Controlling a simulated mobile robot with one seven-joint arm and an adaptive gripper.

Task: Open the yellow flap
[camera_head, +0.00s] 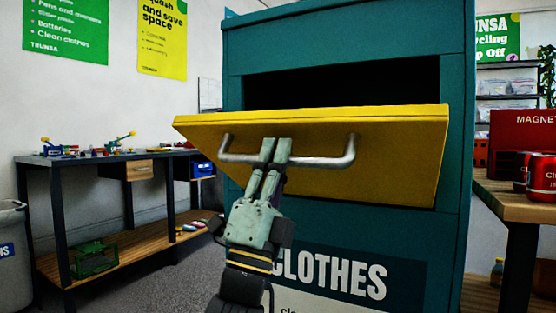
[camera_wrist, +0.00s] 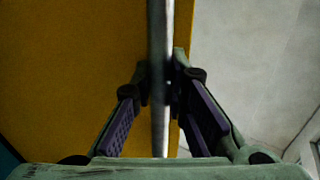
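The yellow flap (camera_head: 395,150) on the front of the teal clothes bin (camera_head: 345,240) is tilted outward at its top, with a dark opening (camera_head: 345,84) showing behind it. A grey metal bar handle (camera_head: 325,160) runs across the flap's front. My gripper (camera_head: 275,152) is at the middle of this handle, its fingers closed in around the bar. In the wrist view, the handle (camera_wrist: 160,40) runs between the two fingers of my gripper (camera_wrist: 161,80), with the flap (camera_wrist: 70,80) to the left. The exact finger contact is partly hidden.
A dark workbench (camera_head: 120,158) with small items stands at the left, beside a grey bin (camera_head: 12,255). A wooden table (camera_head: 515,205) with red containers (camera_head: 540,175) stands close to the clothes bin's right. Open floor shows at the lower left.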

